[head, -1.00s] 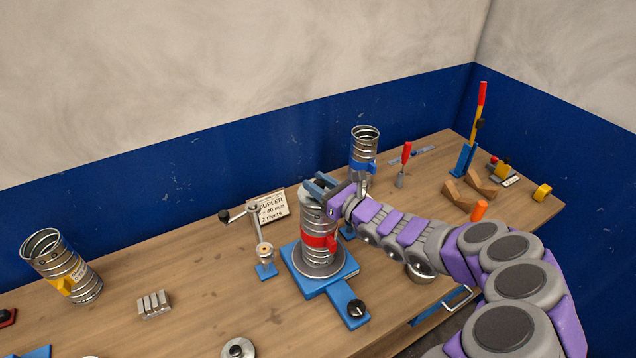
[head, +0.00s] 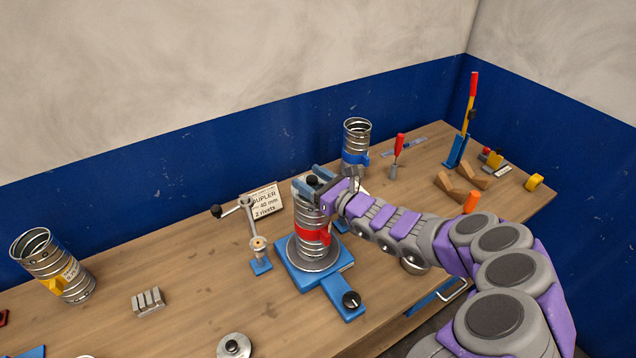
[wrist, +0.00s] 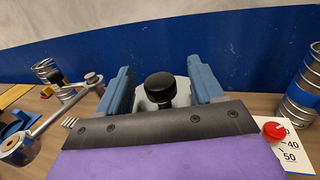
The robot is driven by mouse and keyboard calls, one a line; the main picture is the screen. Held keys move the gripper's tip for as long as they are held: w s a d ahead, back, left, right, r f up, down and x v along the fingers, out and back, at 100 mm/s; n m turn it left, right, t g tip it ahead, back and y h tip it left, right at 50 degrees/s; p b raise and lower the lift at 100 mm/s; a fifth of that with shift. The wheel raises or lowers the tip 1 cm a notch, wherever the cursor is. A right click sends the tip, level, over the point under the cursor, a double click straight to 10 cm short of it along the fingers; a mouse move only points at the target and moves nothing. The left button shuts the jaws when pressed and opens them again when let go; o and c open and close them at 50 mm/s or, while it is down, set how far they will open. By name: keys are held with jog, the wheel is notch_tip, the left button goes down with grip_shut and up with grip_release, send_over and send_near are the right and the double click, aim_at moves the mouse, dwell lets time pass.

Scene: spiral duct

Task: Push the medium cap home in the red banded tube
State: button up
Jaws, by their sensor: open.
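The red banded tube (head: 308,220) stands upright on a blue fixture (head: 330,290) in the middle of the bench. My gripper (head: 313,180) is at the tube's top, with its blue fingers apart. A cap with a black knob (head: 312,181) shows between the fingers. In the wrist view the black knob (wrist: 160,85) stands between the two fingers, with gaps on both sides, above a pale grey cap surface (wrist: 178,97). The cap's lower edge and the tube's rim are hidden by my gripper, so I cannot tell how deep the cap sits.
A crank arm on a post (head: 252,230) and a sign (head: 265,203) stand left of the tube. A blue banded tube (head: 357,140) stands behind. A yellow banded tube (head: 55,265) is far left. Bench between is mostly clear.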

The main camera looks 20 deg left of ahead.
jog(key=shift+s+d, duration=0.15)
jog(key=shift+d, duration=0.4)
jog(key=v, duration=1.6)
jog(key=shift+s, duration=0.1)
